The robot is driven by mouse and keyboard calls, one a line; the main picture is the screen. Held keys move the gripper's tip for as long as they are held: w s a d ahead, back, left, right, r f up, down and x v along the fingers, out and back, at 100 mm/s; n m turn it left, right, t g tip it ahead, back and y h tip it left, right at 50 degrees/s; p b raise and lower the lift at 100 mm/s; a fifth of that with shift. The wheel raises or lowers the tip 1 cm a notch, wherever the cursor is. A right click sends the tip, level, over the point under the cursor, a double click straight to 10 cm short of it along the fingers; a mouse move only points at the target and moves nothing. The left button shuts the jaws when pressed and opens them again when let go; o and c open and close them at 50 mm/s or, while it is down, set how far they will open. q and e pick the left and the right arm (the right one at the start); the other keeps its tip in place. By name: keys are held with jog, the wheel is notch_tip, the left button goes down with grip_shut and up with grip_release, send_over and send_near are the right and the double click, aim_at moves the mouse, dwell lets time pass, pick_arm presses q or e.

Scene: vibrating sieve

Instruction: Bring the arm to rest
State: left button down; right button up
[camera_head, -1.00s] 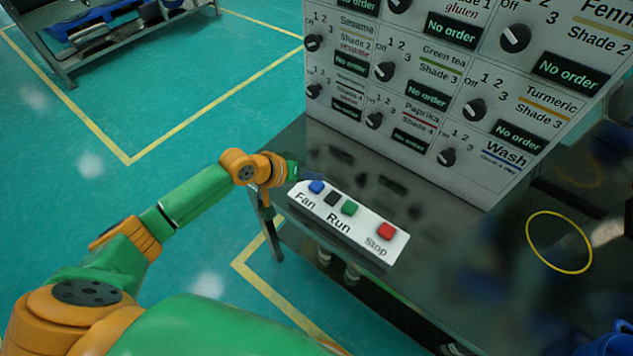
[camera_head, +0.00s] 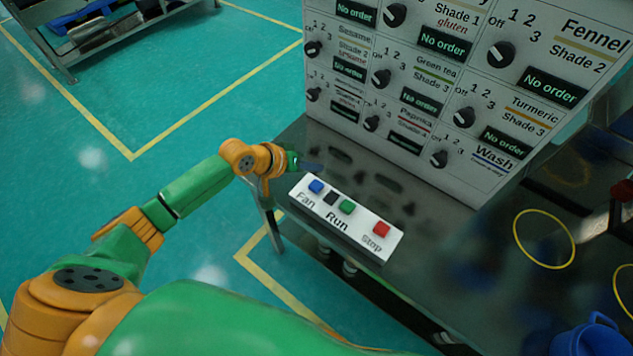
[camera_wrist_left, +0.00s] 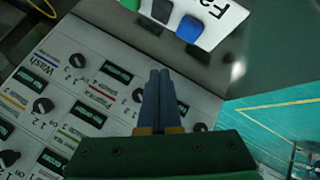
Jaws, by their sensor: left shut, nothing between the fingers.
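My left arm (camera_head: 185,190) reaches in from the left, bent at the elbow. Its gripper (camera_head: 312,166) is above the table's left edge, just behind and above the blue Fan button (camera_head: 316,186), apart from the panel. In the left wrist view the left gripper's blue fingers (camera_wrist_left: 159,85) are closed together with nothing between them. The white button box (camera_head: 345,222) carries blue, black, green and red buttons, and part of it shows at the top of the left wrist view (camera_wrist_left: 215,25). My right gripper is not in view.
The dark table (camera_head: 440,240) bears a tall board (camera_head: 440,90) of knobs and "No order" displays behind the box. A yellow ring (camera_head: 544,238) and a blue container (camera_head: 592,338) are at the right. Green floor (camera_head: 90,200) is open on the left.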

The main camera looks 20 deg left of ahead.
pick_arm(q)
jog(key=s+d, duration=0.1)
jog(key=s+d+f+m, duration=0.1)
jog(key=s, duration=0.1)
jog(key=s+d+f+m+g, duration=0.1)
jog(key=shift+s+d+f, duration=0.2)
jog(key=s+d+f+m, duration=0.2)
jog(key=s, duration=0.5)
jog(key=s+a+g+y, duration=0.3)
jog(key=s+a+y, duration=0.2)
jog(key=s+a, duration=0.5)
jog(key=s+d+f+g, duration=0.1)
jog(key=s+f, duration=0.1)
jog(key=f, duration=0.6)
jog(key=s+d+f, duration=0.1)
jog(key=s+f, duration=0.1)
jog(key=f, duration=0.6)
jog(key=s+a+f+g, duration=0.1)
jog(key=s+a+f, duration=0.1)
jog(key=s+f, duration=0.8)
jog(key=s, duration=0.2)
jog(key=shift+s+f+y, duration=0.3)
jog(key=shift+f, duration=0.1)
